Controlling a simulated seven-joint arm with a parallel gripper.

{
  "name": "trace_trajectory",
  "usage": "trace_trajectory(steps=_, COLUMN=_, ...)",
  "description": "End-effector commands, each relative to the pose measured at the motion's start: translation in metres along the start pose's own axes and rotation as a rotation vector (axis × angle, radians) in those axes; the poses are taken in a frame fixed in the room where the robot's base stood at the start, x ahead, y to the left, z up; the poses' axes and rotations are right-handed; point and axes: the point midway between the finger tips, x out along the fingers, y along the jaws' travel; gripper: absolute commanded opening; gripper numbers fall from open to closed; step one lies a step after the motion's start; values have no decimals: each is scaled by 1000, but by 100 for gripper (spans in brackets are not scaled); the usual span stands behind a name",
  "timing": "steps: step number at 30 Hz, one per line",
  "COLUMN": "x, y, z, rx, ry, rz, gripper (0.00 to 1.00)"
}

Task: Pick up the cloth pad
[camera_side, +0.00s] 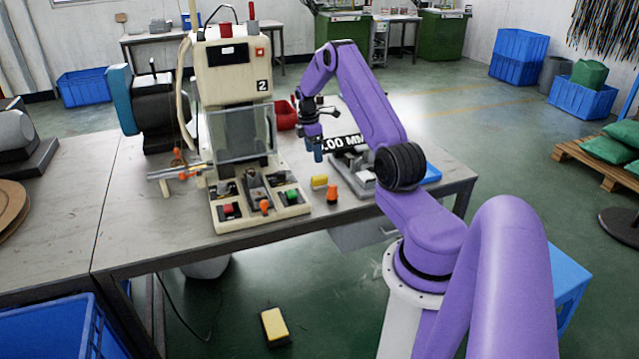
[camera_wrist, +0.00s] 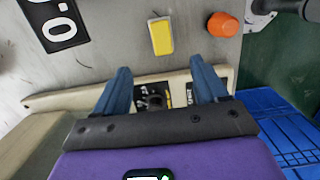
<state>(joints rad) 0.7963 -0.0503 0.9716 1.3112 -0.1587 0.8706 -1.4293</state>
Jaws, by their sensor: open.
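The cloth pad (camera_side: 319,182) looks like a small yellow block with a pale edge. It lies on the table just right of the machine's base. In the wrist view the pad (camera_wrist: 161,36) lies beyond the fingertips, roughly in line with the space between them. My gripper (camera_side: 318,156) points down above the table, a little above the pad and apart from it. In the wrist view the two blue fingers of my gripper (camera_wrist: 158,68) are spread, with nothing between them.
An orange object (camera_side: 332,194) stands close to the pad; it also shows in the wrist view (camera_wrist: 223,25). The cream machine (camera_side: 233,70) with its button base is to the left. A grey fixture (camera_side: 352,175) and a number display (camera_side: 342,143) stand behind to the right.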

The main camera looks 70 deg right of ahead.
Motion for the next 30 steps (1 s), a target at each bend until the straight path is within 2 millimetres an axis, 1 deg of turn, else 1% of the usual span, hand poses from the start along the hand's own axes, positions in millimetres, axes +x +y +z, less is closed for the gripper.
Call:
trace_trajectory(steps=1, x=11, y=-1, z=0, rx=0, ry=0, rz=-4, gripper=72)
trace_trajectory(steps=3, x=24, y=-1, z=0, rx=0, ry=0, rz=-4, gripper=72)
trace_trajectory(steps=6, x=41, y=-1, z=0, rx=1, ry=0, rz=-3, gripper=72)
trace_trajectory(steps=9, x=54, y=0, z=0, rx=2, ry=1, rz=-1, gripper=72)
trace_trajectory(steps=17, x=70, y=-1, z=1, rx=1, ry=0, rz=0, gripper=72)
trace_trajectory(steps=25, x=106, y=-4, z=5, rx=1, ry=0, rz=-2, gripper=72)
trace_trajectory(steps=30, x=117, y=-4, z=5, rx=1, ry=0, rz=1, gripper=72)
